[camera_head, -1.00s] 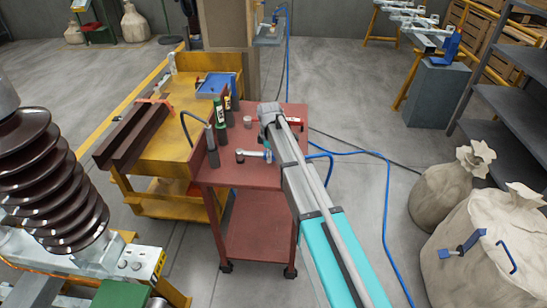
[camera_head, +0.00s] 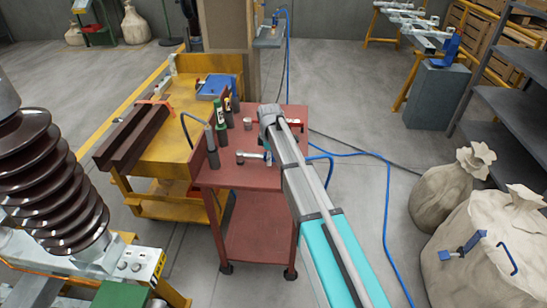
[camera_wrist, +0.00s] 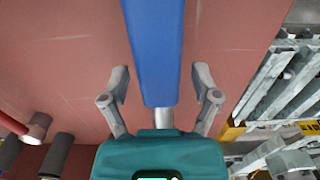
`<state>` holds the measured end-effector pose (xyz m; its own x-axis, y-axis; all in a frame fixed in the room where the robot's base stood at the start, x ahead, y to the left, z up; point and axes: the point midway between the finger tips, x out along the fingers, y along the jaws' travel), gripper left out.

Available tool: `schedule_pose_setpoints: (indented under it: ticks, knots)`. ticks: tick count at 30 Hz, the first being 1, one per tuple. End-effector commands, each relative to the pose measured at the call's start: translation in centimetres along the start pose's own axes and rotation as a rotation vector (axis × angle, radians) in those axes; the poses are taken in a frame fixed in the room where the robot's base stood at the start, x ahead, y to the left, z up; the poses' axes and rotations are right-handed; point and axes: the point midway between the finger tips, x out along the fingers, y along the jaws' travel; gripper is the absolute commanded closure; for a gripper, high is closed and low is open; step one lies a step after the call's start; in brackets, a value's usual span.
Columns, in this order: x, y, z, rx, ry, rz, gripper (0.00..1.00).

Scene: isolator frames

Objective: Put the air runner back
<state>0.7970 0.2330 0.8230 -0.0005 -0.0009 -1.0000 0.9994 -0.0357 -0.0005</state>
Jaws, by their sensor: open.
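In the wrist view a long blue body with a silver end, which looks like the air runner (camera_wrist: 153,50), runs down between the fingers of my gripper (camera_wrist: 161,82). The fingers stand apart on either side of it, with a gap on each side. The silver end is close to the teal gripper body. In the head view a silver and bluish tool (camera_head: 248,155) shows on the red cart (camera_head: 230,178), partly behind my arm. I cannot tell if it is the same thing. My gripper is not clearly visible in the head view.
Dark upright cylinders (camera_head: 220,135) and a green bottle (camera_head: 218,112) stand on the cart's left side. A yellow cart (camera_head: 165,150) with brown beams is behind it to the left. A blue hose (camera_head: 386,200) lies on the floor at right, near pale sacks (camera_head: 440,190).

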Motion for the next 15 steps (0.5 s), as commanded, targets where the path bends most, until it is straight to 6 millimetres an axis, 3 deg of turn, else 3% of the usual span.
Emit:
schedule_pose_setpoints:
  ticks: [15]
  knots:
    - [-3.1,0.0,0.0,0.0,0.0,0.0,0.2]
